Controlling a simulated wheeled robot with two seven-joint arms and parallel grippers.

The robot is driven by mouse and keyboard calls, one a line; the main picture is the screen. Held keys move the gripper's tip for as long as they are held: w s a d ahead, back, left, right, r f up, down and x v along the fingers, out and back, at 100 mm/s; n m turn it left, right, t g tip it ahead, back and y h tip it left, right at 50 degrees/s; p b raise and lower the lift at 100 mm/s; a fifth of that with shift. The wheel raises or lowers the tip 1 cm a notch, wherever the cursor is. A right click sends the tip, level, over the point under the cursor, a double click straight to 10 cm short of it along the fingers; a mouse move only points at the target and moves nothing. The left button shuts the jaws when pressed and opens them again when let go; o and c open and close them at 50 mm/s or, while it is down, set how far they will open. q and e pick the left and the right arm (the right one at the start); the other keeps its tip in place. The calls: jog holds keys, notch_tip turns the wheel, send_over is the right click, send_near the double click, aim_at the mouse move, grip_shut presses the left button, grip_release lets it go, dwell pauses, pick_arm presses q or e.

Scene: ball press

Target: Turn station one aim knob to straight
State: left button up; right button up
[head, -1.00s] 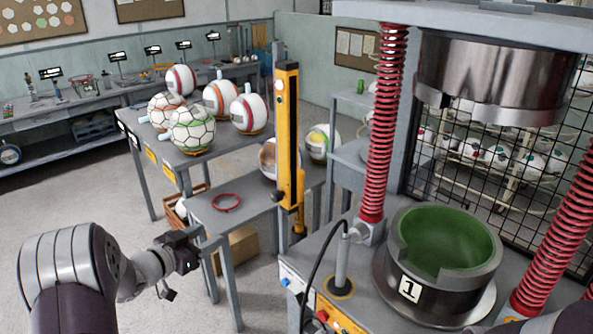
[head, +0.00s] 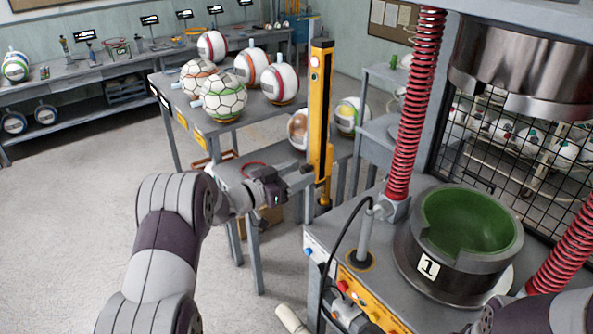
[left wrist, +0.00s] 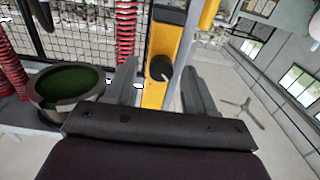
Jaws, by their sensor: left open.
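The aim knob is a round black knob (left wrist: 160,68) with a pale pointer line, on the yellow upright post (head: 320,110). In the left wrist view the pointer slants toward the lower right. In the head view the knob (head: 307,168) shows small on the post's left side. My left gripper (head: 283,186) is open just left of it. In the left wrist view its two fingers stand either side of the knob, apart from it. The station one press cup (head: 428,266), green inside and labelled 1, stands to the right.
A red coil spring (head: 412,105) and a black cable (head: 340,235) stand right of the post. A table with several balls (head: 224,94) is behind my left arm. A grey gripper-like part at the bottom is partly cut off. Open floor lies at left.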

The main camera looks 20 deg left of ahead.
pick_arm(q)
jog(key=shift+w+d+f, duration=0.1)
jog(key=shift+w, duration=0.15)
grip_shut()
jog(key=shift+f+m+b, duration=0.2)
jog(key=shift+m+b, duration=0.3)
jog(key=shift+b, duration=0.35)
jog(key=shift+r+m+b, duration=0.15)
jog(key=shift+m+b, duration=3.95)
jog(key=shift+b, duration=0.75)
grip_release()
jog(key=shift+s+r, duration=0.1)
